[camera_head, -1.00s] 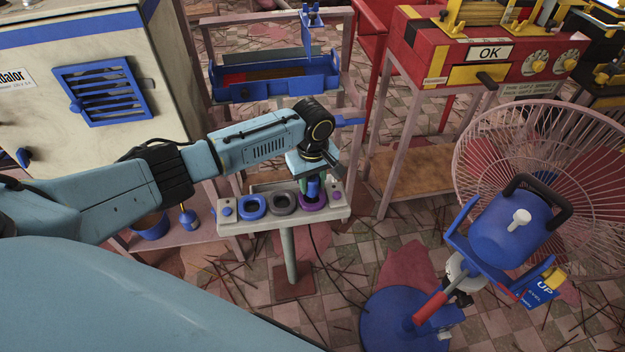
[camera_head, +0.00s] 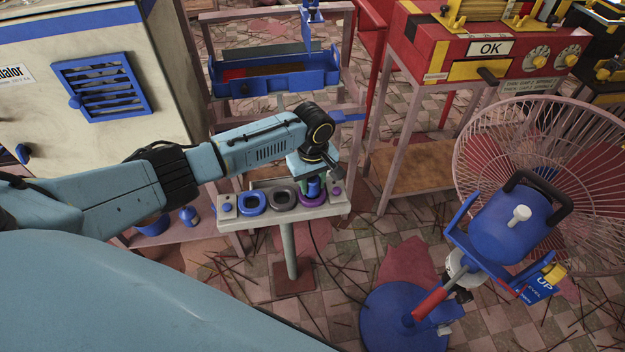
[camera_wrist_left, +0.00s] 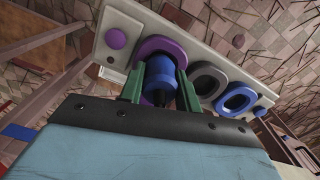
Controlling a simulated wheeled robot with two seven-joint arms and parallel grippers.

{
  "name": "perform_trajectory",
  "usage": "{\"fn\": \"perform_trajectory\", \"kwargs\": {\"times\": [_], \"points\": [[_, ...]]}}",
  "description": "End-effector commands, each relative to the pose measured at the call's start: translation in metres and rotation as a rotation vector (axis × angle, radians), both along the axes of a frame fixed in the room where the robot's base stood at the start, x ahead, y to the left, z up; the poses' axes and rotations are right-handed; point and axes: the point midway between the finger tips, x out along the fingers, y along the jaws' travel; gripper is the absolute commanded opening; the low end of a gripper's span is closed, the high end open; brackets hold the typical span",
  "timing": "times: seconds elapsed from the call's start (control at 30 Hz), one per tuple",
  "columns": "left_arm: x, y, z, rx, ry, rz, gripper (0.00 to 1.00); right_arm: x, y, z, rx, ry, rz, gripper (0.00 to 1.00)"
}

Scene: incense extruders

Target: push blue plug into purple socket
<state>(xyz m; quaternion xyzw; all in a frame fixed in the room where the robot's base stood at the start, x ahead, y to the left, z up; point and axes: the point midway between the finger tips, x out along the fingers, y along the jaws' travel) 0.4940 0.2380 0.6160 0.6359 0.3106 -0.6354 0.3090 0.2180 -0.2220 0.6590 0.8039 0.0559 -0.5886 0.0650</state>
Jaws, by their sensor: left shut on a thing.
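The purple socket (camera_head: 312,200) is a ring at the right end of the row on a pale panel (camera_head: 318,212). It also shows in the wrist view (camera_wrist_left: 150,46), partly hidden behind the plug and fingers. My left gripper (camera_head: 310,185) points down over it, shut on the blue plug (camera_head: 314,187). In the wrist view the green fingers (camera_wrist_left: 160,90) hold the blue plug (camera_wrist_left: 158,72) from both sides. The plug lines up with the purple ring; I cannot tell how deep it sits. My right gripper is not in view.
A grey socket (camera_head: 283,199) and a blue socket (camera_head: 251,203) sit beside the purple one on the panel. A blue tray (camera_head: 275,75) stands behind. A pink fan (camera_head: 550,150) and a blue canister (camera_head: 510,225) stand to the right.

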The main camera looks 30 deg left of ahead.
Motion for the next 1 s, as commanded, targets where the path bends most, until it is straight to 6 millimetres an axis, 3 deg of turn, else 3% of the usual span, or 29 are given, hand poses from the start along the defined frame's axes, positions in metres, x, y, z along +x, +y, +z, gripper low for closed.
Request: {"fn": "perform_trajectory", "kwargs": {"times": [0.43,0.47,0.63,1.0], "points": [[-0.0001,-0.0001,-0.0095,-0.001,0.000,0.001,0.10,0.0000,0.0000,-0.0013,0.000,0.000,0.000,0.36],[-0.0001,0.0000,-0.0097,-0.001,0.000,0.001,0.34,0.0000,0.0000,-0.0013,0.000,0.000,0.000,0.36],[-0.0001,0.0000,-0.0094,-0.001,0.001,0.001,0.56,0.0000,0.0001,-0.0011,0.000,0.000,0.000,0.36],[0.0001,0.0001,-0.0032,-0.001,-0.001,0.001,0.58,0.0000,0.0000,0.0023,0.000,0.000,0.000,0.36]]}}
